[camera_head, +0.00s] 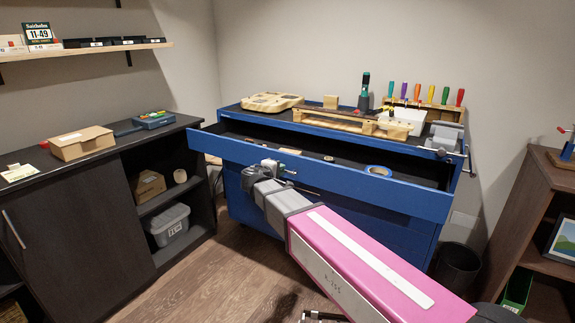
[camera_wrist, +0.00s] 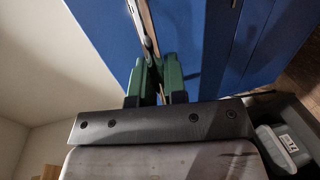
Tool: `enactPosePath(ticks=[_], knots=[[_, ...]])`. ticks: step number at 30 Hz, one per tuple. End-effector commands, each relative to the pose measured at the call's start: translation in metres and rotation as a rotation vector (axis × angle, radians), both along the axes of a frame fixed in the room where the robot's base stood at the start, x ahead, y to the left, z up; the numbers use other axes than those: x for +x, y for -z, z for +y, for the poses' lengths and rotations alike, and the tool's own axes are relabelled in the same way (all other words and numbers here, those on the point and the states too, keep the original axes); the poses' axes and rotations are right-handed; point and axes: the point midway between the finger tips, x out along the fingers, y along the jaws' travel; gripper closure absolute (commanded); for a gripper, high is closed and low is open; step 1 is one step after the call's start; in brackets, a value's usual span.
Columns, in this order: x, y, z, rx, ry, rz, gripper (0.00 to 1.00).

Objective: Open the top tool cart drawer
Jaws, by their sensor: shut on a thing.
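The blue tool cart (camera_head: 395,232) stands against the back wall in the head view. Its top drawer (camera_head: 330,181) is pulled out toward me, with its dark inside showing. A roll of blue tape (camera_head: 378,171) lies in it. My gripper (camera_head: 262,172) is at the drawer front, left of its middle. In the wrist view, the green fingers of my gripper (camera_wrist: 157,75) are closed around the drawer's thin handle (camera_wrist: 145,28). The blue drawer front (camera_wrist: 188,45) fills much of that view. The contact itself is partly hidden by the fingers.
A guitar body (camera_head: 272,102), a rack of screwdrivers (camera_head: 424,105) and a vise (camera_head: 443,137) sit on the cart top. A dark cabinet (camera_head: 75,222) stands left, a brown shelf (camera_head: 530,225) right, and a black bin (camera_head: 457,268) beside the cart. Wooden floor (camera_head: 190,275) lies clear in front.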

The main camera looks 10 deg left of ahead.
Motion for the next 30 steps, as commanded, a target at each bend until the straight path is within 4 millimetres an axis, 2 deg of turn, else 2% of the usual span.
enactPosePath(ticks=[1, 7, 22, 23, 24, 30], knots=[[-0.009, 0.001, 0.002, 0.0, -0.001, 0.002, 1.0], [-0.025, 0.001, 0.009, 0.001, 0.0, 0.003, 1.0], [-0.03, 0.001, 0.012, 0.001, 0.002, 0.003, 1.0], [-0.03, 0.001, 0.012, 0.002, 0.002, 0.003, 0.78], [-0.03, 0.001, 0.012, 0.002, 0.002, 0.003, 0.65], [-0.029, 0.0, 0.012, 0.001, 0.001, 0.002, 0.63]])
